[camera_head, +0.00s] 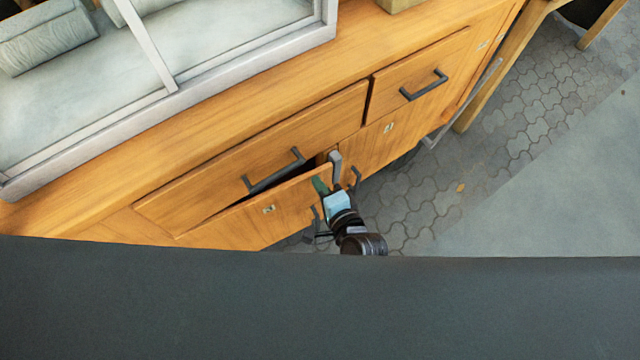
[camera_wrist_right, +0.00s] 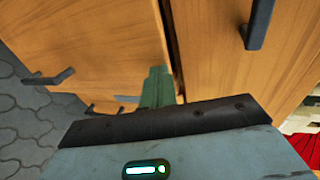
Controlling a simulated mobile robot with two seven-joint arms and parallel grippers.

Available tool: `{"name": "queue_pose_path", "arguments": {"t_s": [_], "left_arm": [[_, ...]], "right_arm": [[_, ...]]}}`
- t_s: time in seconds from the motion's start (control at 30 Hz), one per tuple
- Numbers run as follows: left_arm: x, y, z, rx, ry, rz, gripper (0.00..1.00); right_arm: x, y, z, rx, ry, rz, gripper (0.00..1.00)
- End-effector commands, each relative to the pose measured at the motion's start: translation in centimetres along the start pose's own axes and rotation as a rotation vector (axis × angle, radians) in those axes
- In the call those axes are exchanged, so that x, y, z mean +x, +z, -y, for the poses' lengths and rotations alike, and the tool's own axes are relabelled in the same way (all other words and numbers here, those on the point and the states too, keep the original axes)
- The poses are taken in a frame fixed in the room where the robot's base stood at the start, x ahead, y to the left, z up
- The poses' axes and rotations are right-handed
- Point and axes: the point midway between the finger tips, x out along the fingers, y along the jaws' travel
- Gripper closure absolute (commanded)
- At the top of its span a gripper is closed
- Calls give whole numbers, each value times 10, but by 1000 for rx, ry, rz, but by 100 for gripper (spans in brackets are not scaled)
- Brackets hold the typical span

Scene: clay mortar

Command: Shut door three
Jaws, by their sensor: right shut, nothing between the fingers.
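The wooden cabinet (camera_head: 300,120) has drawers above several doors with small plaques. I cannot read the numbers, so I cannot tell which is door three. One door (camera_head: 235,228) stands ajar, with a dark gap behind its top edge under the drawer. My right gripper (camera_head: 321,186) is shut and empty, its green fingertips close to this door's free edge. I cannot tell if they touch. The wrist view shows the shut fingers (camera_wrist_right: 157,88) against wood panels, near a dark gap. A dark handle (camera_wrist_right: 258,25) is on the panel at right. My left gripper is out of view.
Drawer handles (camera_head: 273,171) and (camera_head: 424,85) stick out above the doors. A glass-topped case (camera_head: 240,62) stands on the cabinet. Paved floor (camera_head: 450,180) lies clear at right. Something red (camera_wrist_right: 308,148) shows at the wrist view's lower right edge.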

Motion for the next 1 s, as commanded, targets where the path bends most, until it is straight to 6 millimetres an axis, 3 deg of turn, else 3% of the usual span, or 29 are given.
{"name": "queue_pose_path", "arguments": {"t_s": [0.27, 0.5, 1.0], "left_arm": [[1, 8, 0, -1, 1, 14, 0], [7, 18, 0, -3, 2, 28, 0], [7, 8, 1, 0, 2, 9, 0]], "right_arm": [[2, 0, 1, -2, -1, 5, 100], [20, -2, 4, -20, -1, 56, 100], [22, -1, 7, -21, 0, 68, 100]]}}
